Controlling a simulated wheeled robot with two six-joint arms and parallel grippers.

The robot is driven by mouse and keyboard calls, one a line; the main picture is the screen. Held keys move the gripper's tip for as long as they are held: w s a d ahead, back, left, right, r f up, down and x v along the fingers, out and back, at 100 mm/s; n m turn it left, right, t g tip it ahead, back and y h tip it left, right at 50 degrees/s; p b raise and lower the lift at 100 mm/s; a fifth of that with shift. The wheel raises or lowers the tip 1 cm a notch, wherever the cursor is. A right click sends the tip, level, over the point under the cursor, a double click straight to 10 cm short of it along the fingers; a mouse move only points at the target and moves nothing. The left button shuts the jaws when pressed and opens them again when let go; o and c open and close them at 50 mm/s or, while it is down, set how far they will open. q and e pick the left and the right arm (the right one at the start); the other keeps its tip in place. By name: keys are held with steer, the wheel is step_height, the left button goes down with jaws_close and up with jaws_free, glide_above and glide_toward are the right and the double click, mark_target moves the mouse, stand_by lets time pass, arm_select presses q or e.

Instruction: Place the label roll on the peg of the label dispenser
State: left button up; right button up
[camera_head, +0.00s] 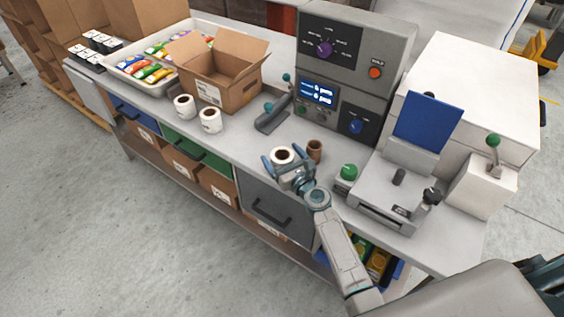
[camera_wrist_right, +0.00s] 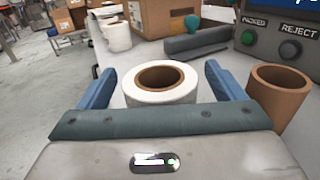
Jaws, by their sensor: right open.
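A white label roll (camera_head: 282,155) with a brown core stands upright on the counter near its front edge. My right gripper (camera_head: 284,158) is open, with one blue finger on each side of this roll. In the right wrist view the roll (camera_wrist_right: 160,94) sits between the spread fingers (camera_wrist_right: 160,82), with a gap visible on both sides. A grey unit with a raised blue panel, apparently the label dispenser (camera_head: 375,193), stands to the right. A short dark upright peg (camera_head: 399,177) on it is bare. My left gripper is not in view.
A brown tube (camera_head: 314,150) stands just right of the roll. Two more white rolls, a left one (camera_head: 184,107) and a right one (camera_head: 210,120), stand farther left. Behind are a grey lever device (camera_head: 272,118), a control cabinet (camera_head: 345,75) and an open carton (camera_head: 235,88).

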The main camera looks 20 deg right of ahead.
steer(key=shift+s, duration=0.15)
steer(key=shift+c, duration=1.1)
steer(key=c, duration=0.9)
steer(key=shift+r, duration=0.1)
